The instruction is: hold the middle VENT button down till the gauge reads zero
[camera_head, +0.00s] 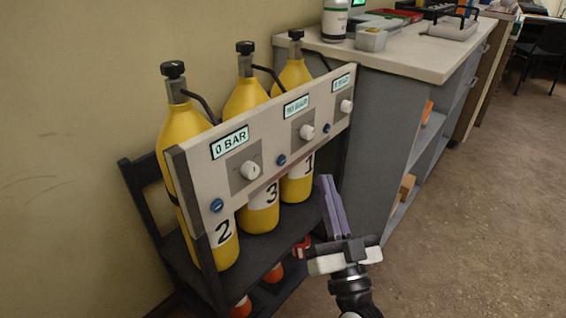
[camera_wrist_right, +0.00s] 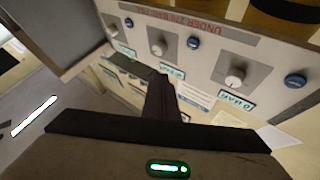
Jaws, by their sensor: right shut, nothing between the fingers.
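The middle blue button (camera_head: 281,160) sits on the pale slanted panel (camera_head: 178,165), below and left of the middle white knob (camera_head: 306,131). The same button also shows in the right wrist view (camera_wrist_right: 193,42). The middle gauge (camera_head: 296,106) is lit, but its text is too small to read. The left gauge (camera_head: 229,142) reads 0 BAR. My right gripper (camera_head: 327,181) is shut and empty, its tips right of and below the middle button and apart from it. In the wrist view its dark fingers (camera_wrist_right: 160,88) point toward the panel. My left gripper is not in view.
Blue buttons flank the middle one at left (camera_head: 217,205) and right (camera_head: 327,128). Yellow cylinders (camera_head: 184,125) stand behind the panel in a dark rack (camera_head: 141,172). A grey cabinet (camera_head: 372,120) stands to the right. The floor (camera_head: 490,220) at right is clear.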

